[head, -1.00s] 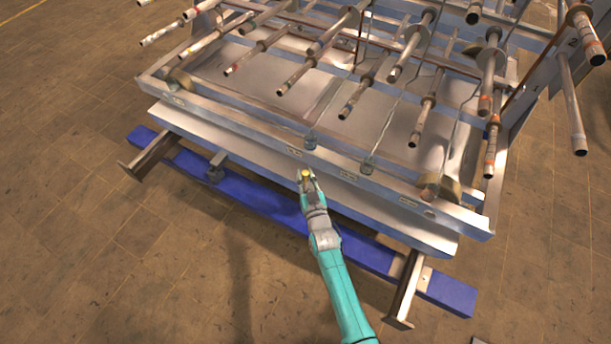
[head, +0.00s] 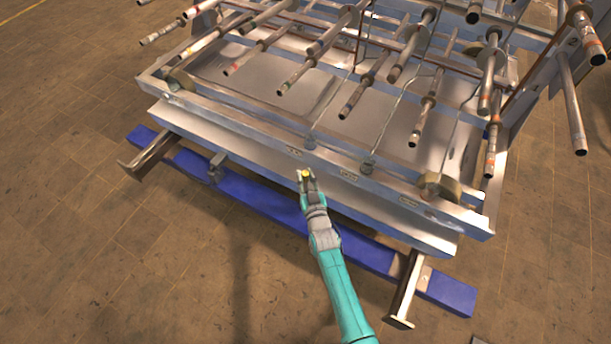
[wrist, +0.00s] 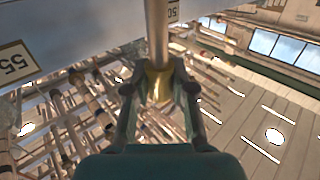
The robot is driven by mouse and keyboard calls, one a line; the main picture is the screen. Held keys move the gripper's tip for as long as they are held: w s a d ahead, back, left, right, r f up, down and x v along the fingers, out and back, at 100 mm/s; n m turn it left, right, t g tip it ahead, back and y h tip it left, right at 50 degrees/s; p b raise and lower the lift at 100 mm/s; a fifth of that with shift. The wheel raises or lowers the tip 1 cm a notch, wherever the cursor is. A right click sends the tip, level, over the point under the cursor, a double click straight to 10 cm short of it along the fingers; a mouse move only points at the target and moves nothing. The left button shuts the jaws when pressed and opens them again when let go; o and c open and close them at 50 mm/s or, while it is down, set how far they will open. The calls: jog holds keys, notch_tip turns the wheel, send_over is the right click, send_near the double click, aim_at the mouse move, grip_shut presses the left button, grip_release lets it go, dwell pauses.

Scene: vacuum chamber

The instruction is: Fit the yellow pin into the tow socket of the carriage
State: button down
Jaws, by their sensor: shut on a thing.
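The yellow pin (head: 305,173) is held between the fingers of my gripper (head: 306,181), in front of the carriage's long metal side. In the wrist view my gripper (wrist: 160,100) is shut on the yellow part of the pin (wrist: 160,80), and a grey metal shaft runs up from it. The carriage (head: 250,140) is a grey metal frame with a blue beam (head: 260,205) low along its near side. A small grey bracket (head: 216,166) stands on this beam, left of my gripper; I cannot tell if it is the tow socket.
Many metal rods (head: 355,95) stick out above the carriage deck. Metal legs with flat feet (head: 400,322) reach out from the blue beam at both ends. The tiled floor (head: 120,270) in front of the carriage is clear on the left.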

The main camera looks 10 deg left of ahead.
aim_at(306, 190)
jog(key=shift+f, duration=2.1)
jog(key=shift+f, duration=0.2)
jog(key=shift+f, duration=1.4)
jog(key=c, duration=0.9)
grip_release()
jog(key=shift+s, duration=0.15)
jog(key=v, duration=1.1)
jog(key=shift+s+d, duration=0.15)
jog(key=shift+s, duration=0.2)
